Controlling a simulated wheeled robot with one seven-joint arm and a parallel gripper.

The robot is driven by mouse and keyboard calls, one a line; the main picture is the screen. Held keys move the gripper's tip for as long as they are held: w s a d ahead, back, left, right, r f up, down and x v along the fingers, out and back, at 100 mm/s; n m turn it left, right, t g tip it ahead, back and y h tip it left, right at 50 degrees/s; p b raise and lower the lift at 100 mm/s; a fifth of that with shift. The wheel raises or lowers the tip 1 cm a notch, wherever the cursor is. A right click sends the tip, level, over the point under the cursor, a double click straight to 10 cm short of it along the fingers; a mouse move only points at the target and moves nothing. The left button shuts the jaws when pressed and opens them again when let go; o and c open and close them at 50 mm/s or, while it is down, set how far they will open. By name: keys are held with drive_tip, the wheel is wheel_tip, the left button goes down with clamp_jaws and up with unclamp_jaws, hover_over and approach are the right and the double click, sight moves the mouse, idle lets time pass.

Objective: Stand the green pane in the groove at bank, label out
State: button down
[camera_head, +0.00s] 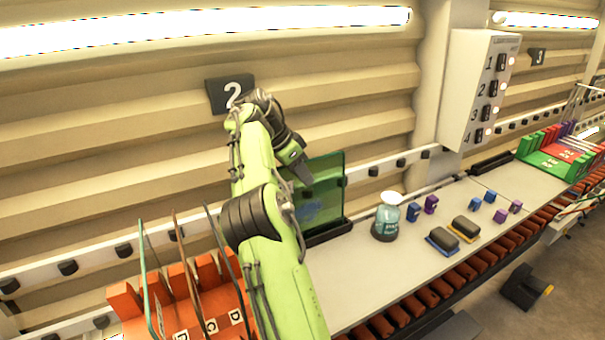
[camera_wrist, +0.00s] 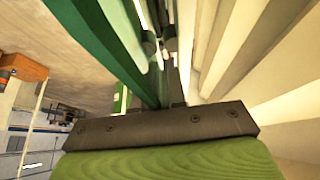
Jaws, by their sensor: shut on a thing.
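The green pane (camera_head: 328,190) is see-through and stands roughly upright near the wall, in the middle of the head view. A bluish mark shows faintly on its lower part. Its lower edge is at a black grooved strip (camera_head: 330,233) on the bench; I cannot tell whether it is seated in the groove. My gripper (camera_head: 303,172) is shut on the pane at its upper left side, partly hidden by my arm. In the wrist view, the pane (camera_wrist: 95,40) runs along the left of my gripper fingers (camera_wrist: 160,45).
An orange lettered rack (camera_head: 195,300) holding upright panes stands at lower left. A rail with black pads (camera_head: 400,162) runs behind the pane. A switch box (camera_head: 483,88) hangs on the wall.

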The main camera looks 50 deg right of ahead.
drive_tip(key=shift+f+b, duration=0.4)
idle(0.4)
drive_tip(key=c, duration=1.1)
unclamp_jaws()
